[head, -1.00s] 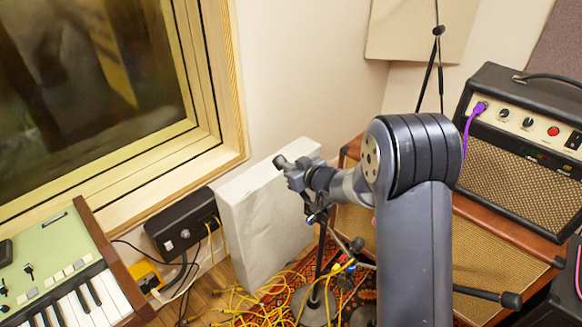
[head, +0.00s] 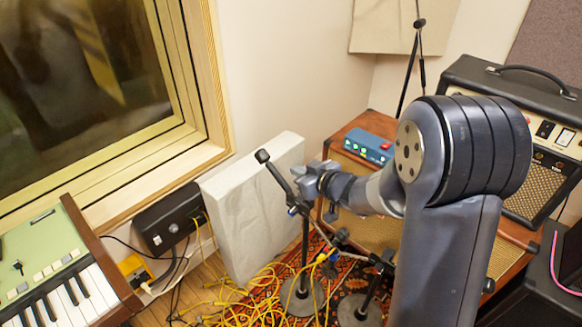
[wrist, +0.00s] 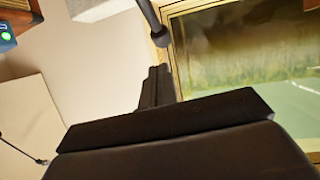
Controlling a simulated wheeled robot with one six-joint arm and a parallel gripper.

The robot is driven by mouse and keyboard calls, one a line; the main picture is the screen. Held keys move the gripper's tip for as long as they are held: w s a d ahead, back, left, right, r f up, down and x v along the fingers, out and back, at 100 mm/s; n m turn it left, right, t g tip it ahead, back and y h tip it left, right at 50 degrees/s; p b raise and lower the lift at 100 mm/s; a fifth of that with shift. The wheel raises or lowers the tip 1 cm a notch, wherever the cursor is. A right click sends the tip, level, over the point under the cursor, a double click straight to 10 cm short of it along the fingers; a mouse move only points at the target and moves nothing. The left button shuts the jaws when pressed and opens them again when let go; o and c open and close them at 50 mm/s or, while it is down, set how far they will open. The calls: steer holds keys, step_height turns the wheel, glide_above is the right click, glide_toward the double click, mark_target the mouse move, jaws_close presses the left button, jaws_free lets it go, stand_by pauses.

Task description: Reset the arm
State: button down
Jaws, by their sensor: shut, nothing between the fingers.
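My arm reaches in from the lower right of the head view, its elbow raised in front of the amplifiers. My gripper (head: 312,182) points left, away from the elbow, near a black microphone stand (head: 278,178). I cannot tell whether they touch. In the wrist view my gripper's dark fingers (wrist: 157,86) are together with nothing between them.
A blue box (head: 368,147) sits on a brown cabinet (head: 395,128) behind my arm. A pale panel (head: 250,215) stands at the wall. Yellow cables (head: 235,305) cover the floor. A keyboard (head: 62,265) is at left, an amplifier (head: 530,180) at right.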

steer(key=shift+s+d, duration=0.15)
steer(key=shift+s, duration=0.05)
